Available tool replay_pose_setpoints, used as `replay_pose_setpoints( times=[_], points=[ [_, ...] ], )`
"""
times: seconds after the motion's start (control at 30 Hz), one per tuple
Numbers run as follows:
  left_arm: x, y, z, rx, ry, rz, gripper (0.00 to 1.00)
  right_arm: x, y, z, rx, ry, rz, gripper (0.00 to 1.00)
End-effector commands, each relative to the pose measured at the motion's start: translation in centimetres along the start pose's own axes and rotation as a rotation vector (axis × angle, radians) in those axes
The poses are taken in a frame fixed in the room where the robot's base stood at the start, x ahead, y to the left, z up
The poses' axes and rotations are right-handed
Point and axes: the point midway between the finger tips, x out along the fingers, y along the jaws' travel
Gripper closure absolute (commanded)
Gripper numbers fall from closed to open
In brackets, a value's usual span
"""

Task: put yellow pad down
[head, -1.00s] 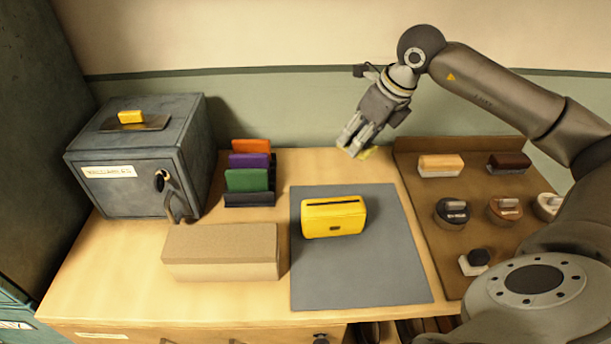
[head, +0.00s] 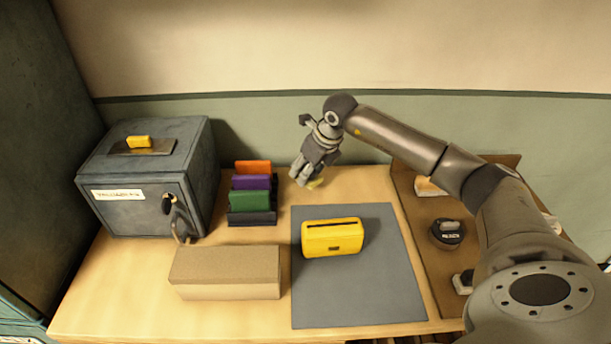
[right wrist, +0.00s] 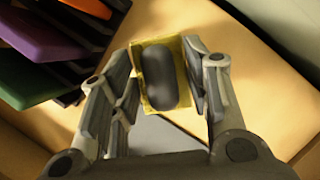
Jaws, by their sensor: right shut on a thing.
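My right gripper (head: 306,178) is shut on the yellow pad (right wrist: 160,77), which has a dark rounded grip on top. In the right wrist view the pad sits between the two fingers. In the head view only a sliver of the pad (head: 316,183) shows below the fingertips. The gripper is over the back of the wooden table (head: 125,300), right of the slotted rack and behind the grey mat. It appears to be just above the tabletop; I cannot tell if the pad touches it. My left gripper is not in view.
A dark rack (head: 252,217) holds orange, purple and green pieces. A yellow slotted box (head: 332,240) stands on the grey mat (head: 360,300). A cardboard-coloured block (head: 225,272) lies in front of the rack. A grey safe (head: 150,190) stands left. A brown tray (head: 405,190) is right, partly behind my arm.

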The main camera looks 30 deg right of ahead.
Motion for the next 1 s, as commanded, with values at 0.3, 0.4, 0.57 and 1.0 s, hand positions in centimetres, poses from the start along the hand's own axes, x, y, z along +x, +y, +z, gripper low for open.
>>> replay_pose_setpoints(
  times=[0.3, 0.4, 0.57, 1.0],
  points=[
    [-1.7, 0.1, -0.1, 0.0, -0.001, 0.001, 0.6, 3.3, 0.1, -0.7, 0.001, 0.003, 0.001, 0.75],
    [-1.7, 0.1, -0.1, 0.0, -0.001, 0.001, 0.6, 3.8, 0.1, -1.0, 0.0, 0.002, 0.001, 0.75],
    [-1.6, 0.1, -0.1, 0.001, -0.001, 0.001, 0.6, 3.9, 0.1, -1.0, -0.001, 0.001, 0.0, 0.75],
    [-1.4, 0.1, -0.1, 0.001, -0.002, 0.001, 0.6, 4.0, 0.1, -1.1, 0.0, 0.001, 0.0, 0.35]
  ],
)
